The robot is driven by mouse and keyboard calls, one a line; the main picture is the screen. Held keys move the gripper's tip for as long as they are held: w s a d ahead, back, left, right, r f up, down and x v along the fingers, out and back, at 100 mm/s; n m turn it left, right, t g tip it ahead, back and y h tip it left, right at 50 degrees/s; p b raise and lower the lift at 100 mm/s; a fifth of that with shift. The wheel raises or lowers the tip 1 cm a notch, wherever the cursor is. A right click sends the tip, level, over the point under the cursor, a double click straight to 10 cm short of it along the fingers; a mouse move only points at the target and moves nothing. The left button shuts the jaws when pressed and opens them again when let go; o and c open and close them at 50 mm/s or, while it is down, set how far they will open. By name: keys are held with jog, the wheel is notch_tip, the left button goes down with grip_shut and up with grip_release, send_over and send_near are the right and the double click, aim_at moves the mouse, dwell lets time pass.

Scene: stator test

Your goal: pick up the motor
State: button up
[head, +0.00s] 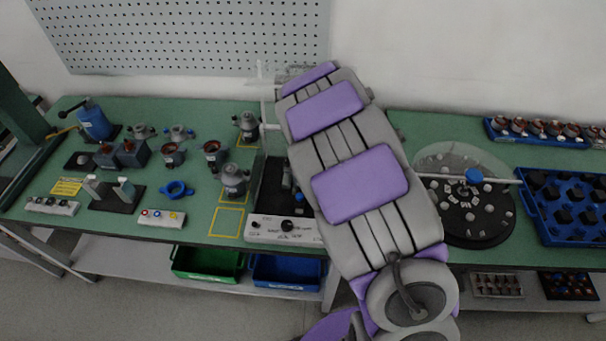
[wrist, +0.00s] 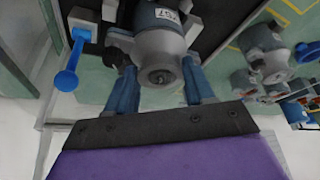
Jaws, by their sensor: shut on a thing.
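In the wrist view, a motor (wrist: 160,48) with a grey rounded end and a blue body with a white label sits end-on to the camera. My gripper (wrist: 158,72) has its two blue fingers on either side of the grey end, shut on it. The motor is still among the grey and black parts of a fixture; whether it touches them I cannot tell. In the head view my purple and grey arm hides my gripper and the motor, over the black test station (head: 270,190).
A blue-knobbed lever (wrist: 68,78) stands left of the motor in the wrist view. Several motors and parts cover the left green bench (head: 115,222). A round black turntable (head: 475,238) and a blue tray (head: 545,228) are on the right.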

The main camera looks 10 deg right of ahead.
grip_shut()
dwell(0.5)
